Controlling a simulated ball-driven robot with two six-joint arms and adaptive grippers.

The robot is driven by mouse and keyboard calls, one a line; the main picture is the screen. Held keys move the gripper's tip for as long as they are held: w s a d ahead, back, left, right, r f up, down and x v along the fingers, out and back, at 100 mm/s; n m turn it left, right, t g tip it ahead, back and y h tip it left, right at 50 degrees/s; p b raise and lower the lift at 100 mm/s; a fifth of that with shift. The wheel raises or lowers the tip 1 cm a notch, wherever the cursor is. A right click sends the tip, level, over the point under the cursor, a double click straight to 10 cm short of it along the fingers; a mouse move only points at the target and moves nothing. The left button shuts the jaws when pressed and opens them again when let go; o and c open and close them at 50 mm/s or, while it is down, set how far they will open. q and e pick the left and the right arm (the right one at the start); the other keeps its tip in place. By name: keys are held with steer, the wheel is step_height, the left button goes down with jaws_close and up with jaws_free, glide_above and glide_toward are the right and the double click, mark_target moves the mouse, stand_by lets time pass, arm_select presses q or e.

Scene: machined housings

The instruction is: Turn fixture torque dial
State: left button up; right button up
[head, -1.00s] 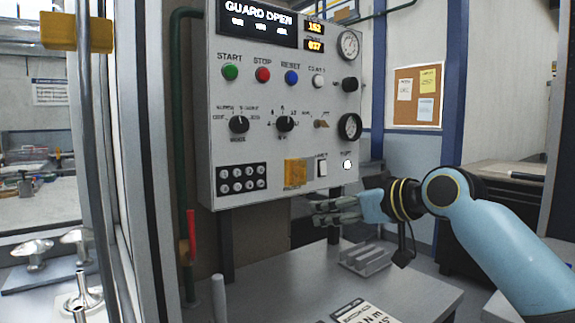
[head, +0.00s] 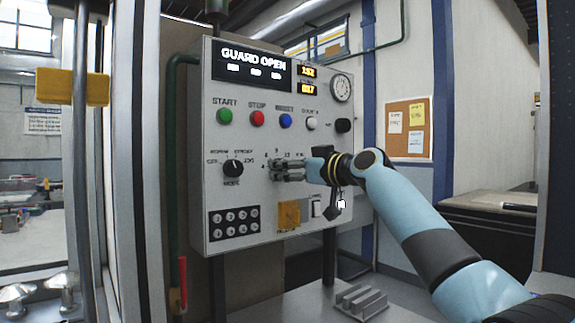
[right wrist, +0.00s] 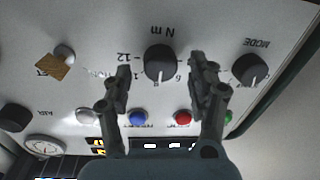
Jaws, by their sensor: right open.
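The torque dial (right wrist: 159,62) is a black round knob with a white pointer line, marked "N m", on the light grey control panel (head: 222,70). In the right wrist view it sits between the two fingers of my right gripper (right wrist: 160,66), which is open. I cannot tell how deep the fingers reach around it or whether they touch it. My left gripper is not in view.
START (head: 224,116), STOP (head: 258,118) and RESET (head: 285,121) buttons sit above the gripper. A yellow part (head: 289,215) and a black socket block (head: 235,223) are below. A grey slotted block (head: 361,302) lies on the table.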

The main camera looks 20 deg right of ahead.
steer(key=shift+w+a, duration=0.15)
steer(key=shift+w, duration=0.15)
steer(key=c, duration=1.2)
steer(key=shift+o, duration=0.2)
